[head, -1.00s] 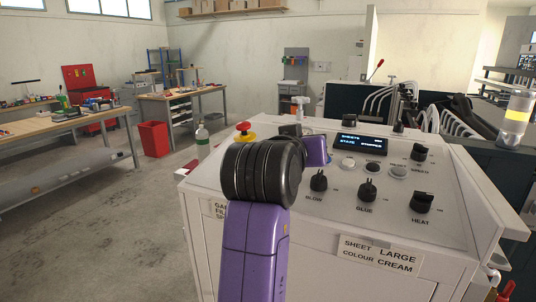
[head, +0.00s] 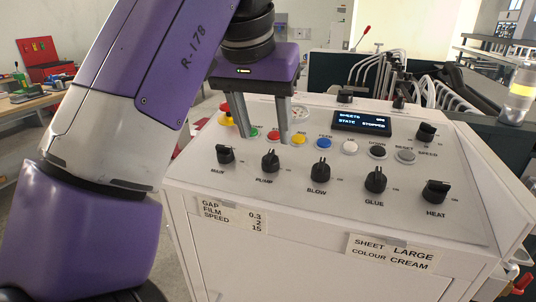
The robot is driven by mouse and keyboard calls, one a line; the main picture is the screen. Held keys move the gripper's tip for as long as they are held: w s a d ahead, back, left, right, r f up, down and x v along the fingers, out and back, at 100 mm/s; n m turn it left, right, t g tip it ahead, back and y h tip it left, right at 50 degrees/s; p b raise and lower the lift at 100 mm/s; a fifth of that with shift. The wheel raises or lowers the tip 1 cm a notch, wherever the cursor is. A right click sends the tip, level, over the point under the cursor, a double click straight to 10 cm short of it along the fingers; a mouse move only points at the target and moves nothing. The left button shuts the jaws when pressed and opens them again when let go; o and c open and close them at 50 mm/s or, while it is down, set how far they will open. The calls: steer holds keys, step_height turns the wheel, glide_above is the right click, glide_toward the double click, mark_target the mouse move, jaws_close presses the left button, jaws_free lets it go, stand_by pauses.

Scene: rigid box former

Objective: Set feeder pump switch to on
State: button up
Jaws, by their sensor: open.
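The pump switch (head: 270,160) is a black rotary knob labelled "PUMP" in the front row of the white control panel (head: 300,215). Its grip looks roughly upright; I cannot tell for sure which position it is set to. My gripper (head: 263,140) is open and empty, fingers pointing down over the panel's left part. The fingers appear just behind the pump switch, near the green (head: 253,133) and red (head: 273,134) buttons. I see no contact with the knob.
A similar knob (head: 225,155) stands left of the pump switch; the blow (head: 320,170), glue (head: 375,180) and heat (head: 436,192) knobs stand right. A yellow button (head: 299,138) and blue button (head: 323,143) sit behind. The display (head: 362,122) reads "STATE STOPPED".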

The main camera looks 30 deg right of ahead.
mark_target(270, 154)
steer(key=shift+b+x, duration=3.15)
steer(key=shift+x, duration=0.25)
jaws_close()
